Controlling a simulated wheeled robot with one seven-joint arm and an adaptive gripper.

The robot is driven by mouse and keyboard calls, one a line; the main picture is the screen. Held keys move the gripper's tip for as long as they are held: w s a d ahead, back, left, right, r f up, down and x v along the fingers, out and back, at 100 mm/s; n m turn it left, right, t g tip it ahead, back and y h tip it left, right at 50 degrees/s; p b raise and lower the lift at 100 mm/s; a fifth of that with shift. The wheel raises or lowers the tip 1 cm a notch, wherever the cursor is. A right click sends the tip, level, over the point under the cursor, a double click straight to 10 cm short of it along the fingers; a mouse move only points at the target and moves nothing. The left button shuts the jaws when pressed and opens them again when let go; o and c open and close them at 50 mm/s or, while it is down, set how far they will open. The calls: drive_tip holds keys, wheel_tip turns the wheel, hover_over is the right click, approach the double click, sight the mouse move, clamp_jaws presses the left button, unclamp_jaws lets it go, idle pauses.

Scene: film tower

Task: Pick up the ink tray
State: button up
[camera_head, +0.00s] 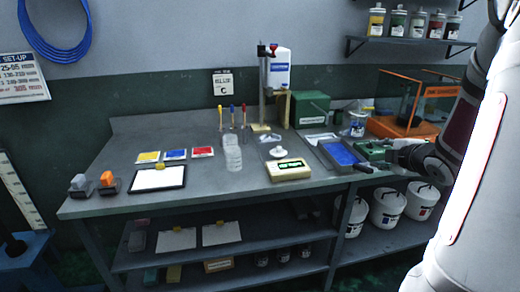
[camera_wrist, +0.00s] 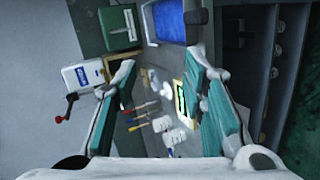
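The ink tray (camera_head: 341,153) is a shallow tray with a bright blue inside, lying flat on the right part of the grey workbench. In the wrist view the blue tray (camera_wrist: 170,21) shows at the top, beyond my fingertips and partly cut off by the picture edge. My gripper (camera_head: 364,158) is just right of the tray in the head view, pointing left. In the wrist view my gripper (camera_wrist: 160,70) has its two teal-padded fingers wide apart with nothing between them. I cannot tell its exact height above the bench.
The workbench (camera_head: 120,137) also holds a scale (camera_head: 289,170), a green box (camera_head: 311,110), clear cups (camera_head: 233,155), a stand with a white bottle (camera_head: 280,67), and an orange-framed case (camera_head: 402,125) behind my gripper. White buckets (camera_head: 388,207) stand on the shelf below.

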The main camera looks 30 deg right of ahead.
sight(368, 172)
wheel_tip(368, 172, down, 8)
drive_tip(key=s+d+n+t+y+b, duration=0.2)
drive_tip(key=s+d+b, duration=0.1)
drive_tip(key=shift+n, duration=0.3)
drive_tip(key=b+x, duration=0.1)
drive_tip(key=x, duration=1.2)
drive_tip(key=shift+w+d+f, duration=0.15)
drive_tip(key=shift+w+f, duration=0.05)
drive_tip(key=shift+w, duration=0.05)
clamp_jaws()
drive_tip(key=shift+r, duration=0.1)
